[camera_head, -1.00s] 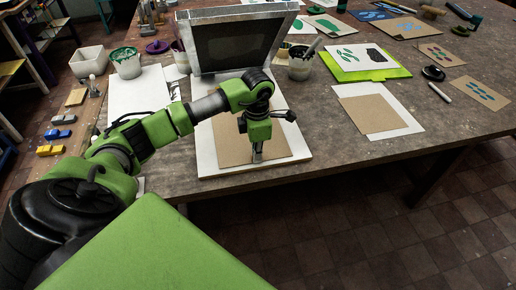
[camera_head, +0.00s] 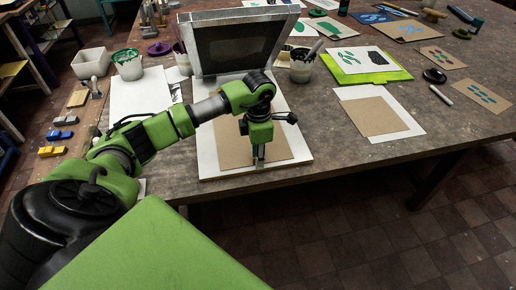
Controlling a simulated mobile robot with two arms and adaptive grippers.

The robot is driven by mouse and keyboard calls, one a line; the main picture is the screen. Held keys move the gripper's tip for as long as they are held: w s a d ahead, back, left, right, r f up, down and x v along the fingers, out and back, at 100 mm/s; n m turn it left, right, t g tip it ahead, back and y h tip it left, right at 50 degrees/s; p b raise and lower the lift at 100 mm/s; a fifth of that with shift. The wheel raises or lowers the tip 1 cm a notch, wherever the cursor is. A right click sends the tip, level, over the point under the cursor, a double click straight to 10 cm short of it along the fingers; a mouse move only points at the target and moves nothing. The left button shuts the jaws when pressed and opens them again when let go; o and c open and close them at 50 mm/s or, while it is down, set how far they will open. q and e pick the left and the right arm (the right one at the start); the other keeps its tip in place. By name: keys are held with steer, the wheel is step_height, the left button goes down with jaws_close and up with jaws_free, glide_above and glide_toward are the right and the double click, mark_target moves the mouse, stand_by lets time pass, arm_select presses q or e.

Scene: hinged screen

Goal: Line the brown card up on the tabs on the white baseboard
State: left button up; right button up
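The brown card (camera_head: 236,152) lies on the white baseboard (camera_head: 207,163), below the raised screen. My arm covers much of its back part. A strip of white shows along its left, front and right sides. The tabs cannot be made out. My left gripper (camera_head: 259,162) points down at the card's front edge, right of its middle. Its fingertips are at or just above the card. The fingers look close together, but I cannot tell whether they pinch the edge. My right gripper is not in view.
The hinged screen (camera_head: 238,47) stands tilted up behind the baseboard. A paint pot (camera_head: 302,66) is right of it; a green-stained bucket (camera_head: 128,66) and white paper (camera_head: 133,93) are left. Another brown card (camera_head: 376,115) lies on white paper at right. The table's front edge is close to the baseboard.

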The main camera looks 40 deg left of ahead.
arm_select(q)
steer(key=shift+r+p, duration=2.1)
steer(key=shift+r, duration=1.45)
